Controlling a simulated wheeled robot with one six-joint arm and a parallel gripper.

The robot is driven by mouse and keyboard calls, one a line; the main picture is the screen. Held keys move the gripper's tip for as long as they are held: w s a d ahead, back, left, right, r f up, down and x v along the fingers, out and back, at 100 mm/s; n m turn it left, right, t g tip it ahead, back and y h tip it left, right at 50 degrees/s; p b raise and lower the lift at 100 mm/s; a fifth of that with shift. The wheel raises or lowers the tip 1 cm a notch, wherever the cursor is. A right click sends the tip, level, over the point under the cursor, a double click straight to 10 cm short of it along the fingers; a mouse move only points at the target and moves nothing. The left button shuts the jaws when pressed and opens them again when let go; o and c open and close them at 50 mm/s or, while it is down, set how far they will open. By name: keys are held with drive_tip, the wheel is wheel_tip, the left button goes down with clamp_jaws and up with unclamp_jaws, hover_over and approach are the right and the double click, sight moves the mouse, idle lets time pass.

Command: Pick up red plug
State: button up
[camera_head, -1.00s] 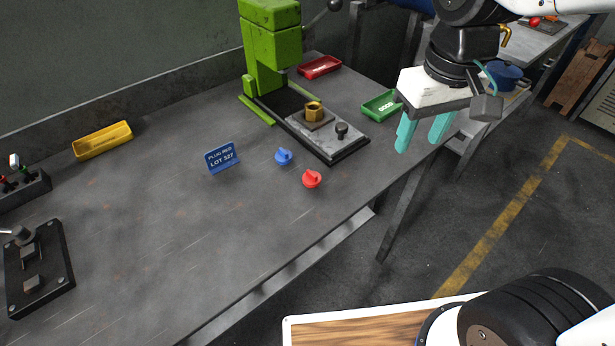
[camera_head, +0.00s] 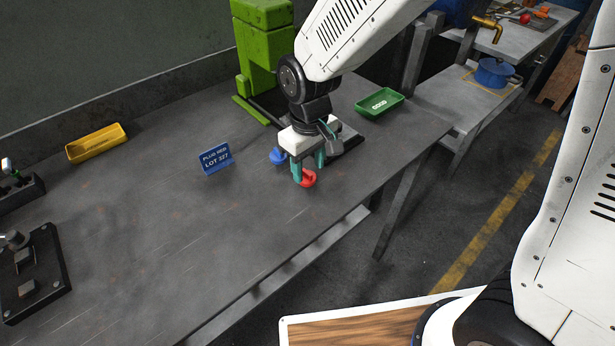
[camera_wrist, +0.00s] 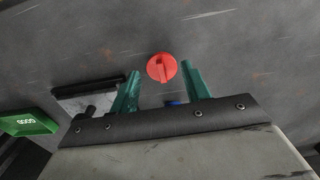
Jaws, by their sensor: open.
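The red plug (camera_head: 308,179) sits on the grey workbench near its front edge. My gripper (camera_head: 309,174) is open with teal fingers pointing down, right at the plug in the head view, and partly hides it. In the wrist view the red plug (camera_wrist: 162,68) shows a raised ridge on its top. It lies between the lines of the open fingers (camera_wrist: 160,75), near their tips, with a gap on each side. I cannot tell whether the fingertips reach down to its height.
A blue plug (camera_head: 278,156) stands close to the left of my gripper. The green press (camera_head: 265,50) is behind my arm. A green tray (camera_head: 380,103) is to the right, a yellow tray (camera_head: 96,143) far left. The bench's left middle is clear.

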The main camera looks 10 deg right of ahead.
sight(308, 173)
drive_tip(key=shift+f, duration=1.55)
drive_tip(key=c, duration=0.4)
drive_tip(key=shift+o, duration=0.2)
drive_tip(key=shift+r, duration=0.1)
